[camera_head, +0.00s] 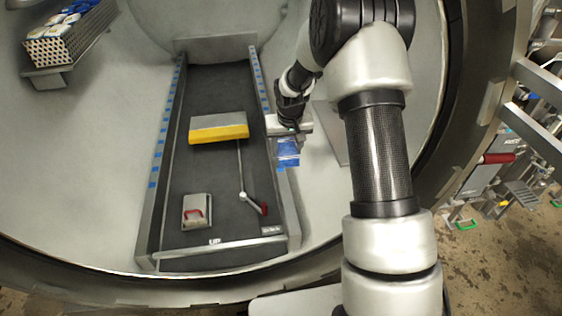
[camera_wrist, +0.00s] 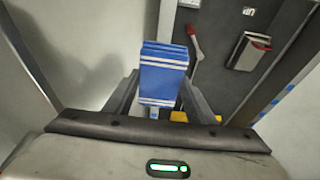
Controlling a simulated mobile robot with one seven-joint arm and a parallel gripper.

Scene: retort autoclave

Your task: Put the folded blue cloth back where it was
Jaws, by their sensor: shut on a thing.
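The folded blue cloth (camera_head: 287,152) has white stripes and hangs below my gripper (camera_head: 290,137) in the head view, over the right rail of the dark conveyor bed. In the wrist view the cloth (camera_wrist: 163,75) stands between the two fingers of my gripper (camera_wrist: 158,98), which are shut on it. Whether the cloth touches the rail below cannot be told.
The dark bed (camera_head: 212,90) runs between two rails with blue marks. On it are a yellow-and-grey block (camera_head: 218,128), a rod with a red handle (camera_head: 244,190) and a grey box with red handle (camera_head: 196,211). A perforated basket (camera_head: 62,42) holds items at upper left.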

